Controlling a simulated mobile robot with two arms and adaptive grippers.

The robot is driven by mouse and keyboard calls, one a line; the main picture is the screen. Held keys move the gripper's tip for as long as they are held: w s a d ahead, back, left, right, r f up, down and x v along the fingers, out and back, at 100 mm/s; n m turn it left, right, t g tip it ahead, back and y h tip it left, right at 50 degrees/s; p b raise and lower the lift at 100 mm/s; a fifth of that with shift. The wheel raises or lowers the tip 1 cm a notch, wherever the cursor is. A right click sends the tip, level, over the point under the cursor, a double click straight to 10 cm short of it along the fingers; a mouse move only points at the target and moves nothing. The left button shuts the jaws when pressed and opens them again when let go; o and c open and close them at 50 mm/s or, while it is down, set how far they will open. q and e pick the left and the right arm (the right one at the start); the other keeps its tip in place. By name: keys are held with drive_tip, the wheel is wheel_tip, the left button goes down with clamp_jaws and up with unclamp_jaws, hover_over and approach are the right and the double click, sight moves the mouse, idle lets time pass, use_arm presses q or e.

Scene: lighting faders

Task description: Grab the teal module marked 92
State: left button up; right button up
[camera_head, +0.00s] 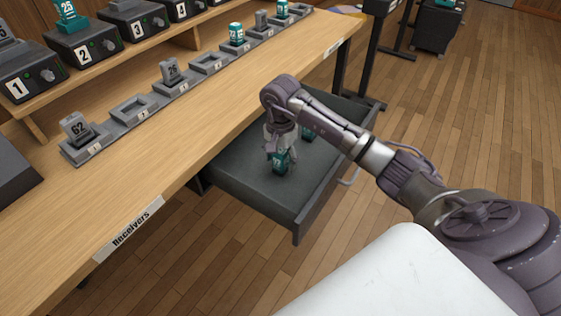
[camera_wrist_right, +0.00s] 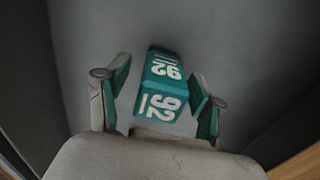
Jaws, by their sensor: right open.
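The teal module marked 92 (camera_wrist_right: 160,88) stands between the two fingers of my right gripper (camera_wrist_right: 159,78) in the right wrist view. White 92 marks show on two of its faces. The fingers are open, with a gap on each side of the module. In the head view my right gripper (camera_head: 280,148) points down into the open drawer, over the teal module (camera_head: 281,163), and hides part of it. My left gripper is not in view.
The dark drawer (camera_head: 238,168) juts out from under the wooden table (camera_head: 150,178). Another teal module (camera_head: 307,134) is in the drawer behind my gripper, partly hidden. A row of grey cradles (camera_head: 133,108) on the table holds several grey and teal modules.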

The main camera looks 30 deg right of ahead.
drive_tip(key=shift+f, duration=0.1)
clamp_jaws()
idle(0.3)
